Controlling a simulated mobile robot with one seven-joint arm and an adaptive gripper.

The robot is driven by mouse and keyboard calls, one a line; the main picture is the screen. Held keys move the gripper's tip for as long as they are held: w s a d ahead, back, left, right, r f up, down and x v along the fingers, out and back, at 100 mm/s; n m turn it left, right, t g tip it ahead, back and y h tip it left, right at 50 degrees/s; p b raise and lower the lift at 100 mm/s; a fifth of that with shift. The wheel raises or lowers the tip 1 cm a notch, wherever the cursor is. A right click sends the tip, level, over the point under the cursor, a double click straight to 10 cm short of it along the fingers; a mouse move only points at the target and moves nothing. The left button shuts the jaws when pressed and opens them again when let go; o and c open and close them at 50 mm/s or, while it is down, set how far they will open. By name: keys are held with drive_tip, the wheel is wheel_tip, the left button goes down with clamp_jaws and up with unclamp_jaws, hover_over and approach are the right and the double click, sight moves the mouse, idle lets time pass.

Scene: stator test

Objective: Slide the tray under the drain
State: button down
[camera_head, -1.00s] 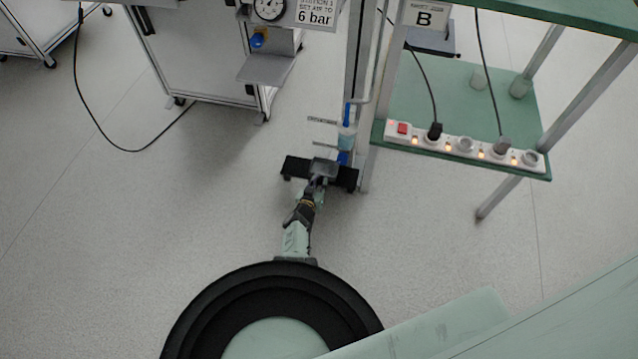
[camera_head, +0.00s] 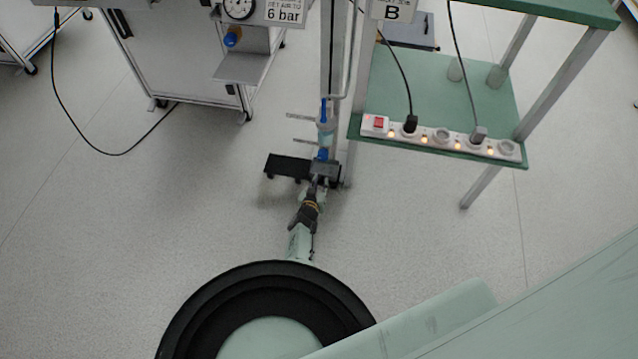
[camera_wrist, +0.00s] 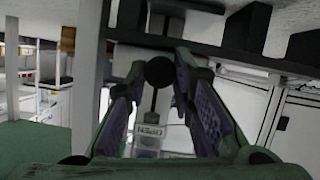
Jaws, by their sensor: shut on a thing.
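The black tray (camera_head: 285,166) stands on low feet on the floor, its right part at the foot of the metal post. The drain, a clear bowl with blue parts (camera_head: 324,136), hangs on the post above the tray's right part. My gripper (camera_head: 323,168) is in front of the drain, over the tray's right part in the picture. In the upside-down wrist view its fingers (camera_wrist: 158,75) stand either side of a dark round knob (camera_wrist: 159,72); I cannot tell whether this belongs to tray or drain. A label reading OPEN (camera_wrist: 152,131) and the tray's dark edge (camera_wrist: 125,37) also show.
A green-shelved frame (camera_head: 400,85) with a power strip (camera_head: 440,137) and cables is at the right. A white cabinet (camera_head: 180,60) on castors stands at the left, a cable (camera_head: 75,125) on the floor beside it. The floor left of the tray is free.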

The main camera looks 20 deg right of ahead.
drive_tip(key=c, duration=1.5)
unclamp_jaws()
drive_tip(key=shift+s+d, duration=0.25)
drive_tip(key=shift+d, duration=0.05)
drive_tip(key=shift+o, duration=0.7)
drive_tip(key=shift+w+a, duration=0.15)
